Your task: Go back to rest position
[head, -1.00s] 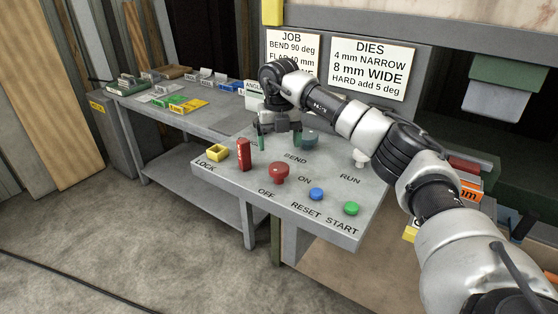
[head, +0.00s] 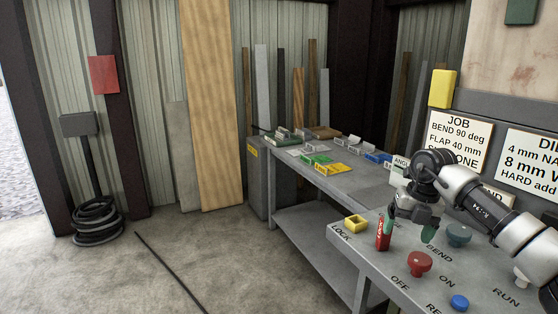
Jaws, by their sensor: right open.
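My right gripper (head: 410,229) hangs open and empty over the grey control panel (head: 352,250) at the lower right of the head view, its green fingertips pointing down. One fingertip is close to the red lock cylinder (head: 383,236); I cannot tell whether they touch. The other is near the dark green knob (head: 459,235) marked BEND. The yellow square ring (head: 356,223) is at the panel's left, by the word LOCK. The red mushroom knob (head: 419,262) and blue RESET button (head: 460,302) are in front. My left gripper is not in view.
A grey bench (head: 322,177) with small blocks and coloured boxes stands behind the panel. JOB (head: 459,142) and DIES (head: 535,165) signs rise behind my right arm. Open concrete floor (head: 240,250) lies left, crossed by a dark cable (head: 172,272). A coiled hose (head: 97,222) is at the far left wall.

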